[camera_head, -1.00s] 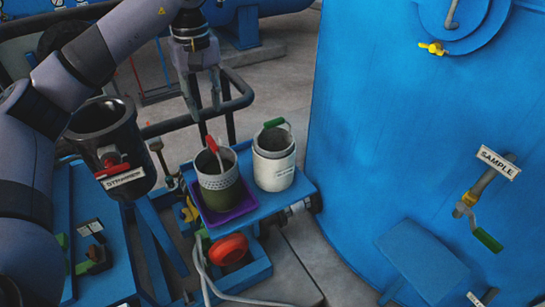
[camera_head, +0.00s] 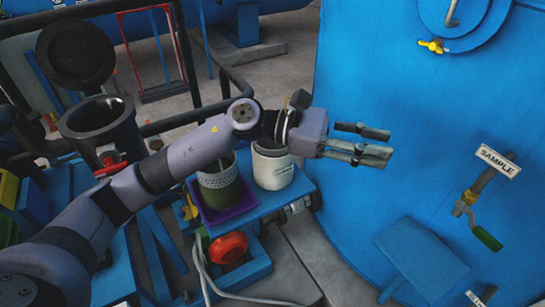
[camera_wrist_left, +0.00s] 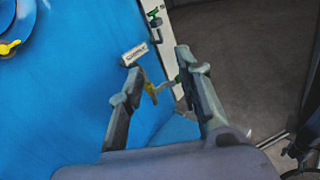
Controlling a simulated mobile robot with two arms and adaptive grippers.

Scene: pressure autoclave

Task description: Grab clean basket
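A white labelled container (camera_head: 273,177) stands on the small blue stand; its top is partly hidden by my left wrist. Any basket and handle in it are hidden now. Beside it, a perforated basket (camera_head: 217,179) stands in a purple tray (camera_head: 234,211), its top partly covered by my left arm. Which basket is clean cannot be read. My left gripper (camera_head: 387,147) is open and empty, reaching right past the container, in front of the blue tank. Its spread fingers also show in the left wrist view (camera_wrist_left: 157,65). My right gripper is not in view.
The large blue tank (camera_head: 400,60) fills the right side, with a SAMPLE valve (camera_head: 470,200) and a blue shelf (camera_head: 422,268). A black strainer (camera_head: 103,125) with its round lid (camera_head: 75,52) raised stands at left. Black rails run behind.

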